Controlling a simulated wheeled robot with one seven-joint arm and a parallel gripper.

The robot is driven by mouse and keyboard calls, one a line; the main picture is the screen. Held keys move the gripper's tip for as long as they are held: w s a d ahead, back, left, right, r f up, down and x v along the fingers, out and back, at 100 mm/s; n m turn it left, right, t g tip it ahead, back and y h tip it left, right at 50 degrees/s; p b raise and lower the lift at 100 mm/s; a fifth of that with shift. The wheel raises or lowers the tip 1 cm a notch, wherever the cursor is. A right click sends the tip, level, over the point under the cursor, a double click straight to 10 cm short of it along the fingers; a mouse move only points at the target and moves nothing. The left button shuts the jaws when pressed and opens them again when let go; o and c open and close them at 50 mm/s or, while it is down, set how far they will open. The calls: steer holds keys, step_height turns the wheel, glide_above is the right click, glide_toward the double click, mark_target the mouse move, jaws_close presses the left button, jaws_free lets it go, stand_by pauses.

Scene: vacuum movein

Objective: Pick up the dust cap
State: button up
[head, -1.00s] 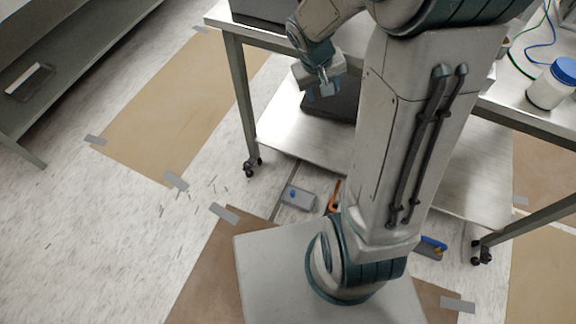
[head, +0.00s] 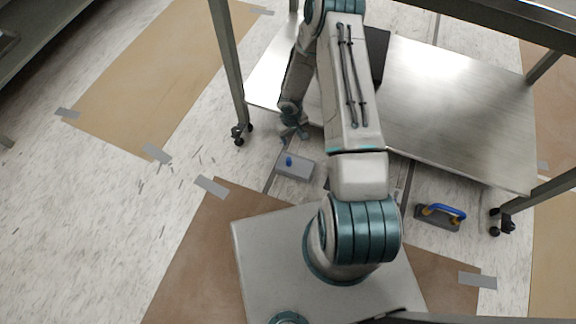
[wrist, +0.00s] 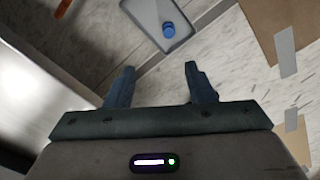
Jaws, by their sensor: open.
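The dust cap is a small blue round piece (head: 289,161) on a grey tray (head: 297,168) on the floor, in front of the metal cart. In the wrist view the blue cap (wrist: 168,29) sits on the grey tray (wrist: 150,14), beyond my fingertips and near the tray's edge. My gripper (head: 294,135) is open and empty, just behind the tray in the head view. In the wrist view its two fingers (wrist: 158,70) stand apart with bare floor between them, and the cap is past them.
The cart's lower shelf (head: 450,110) is beside my arm, with a leg and caster (head: 240,133) at left. A grey block with a blue handle (head: 440,215) lies on the floor at right. Brown sheets (head: 160,75) are taped to the floor. An orange item (wrist: 63,8) shows in the wrist view.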

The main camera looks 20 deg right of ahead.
steer(key=b, duration=0.3)
glide_above(289, 159)
step_height(289, 159, down, 11)
steer(key=shift+s+d, duration=0.1)
steer(key=shift+s, duration=0.05)
steer(key=shift+w+f+b, duration=0.2)
steer(key=shift+f+b, duration=1.55)
steer(key=shift+f, duration=1.4)
steer(key=shift+r, duration=0.1)
steer(key=c, duration=1)
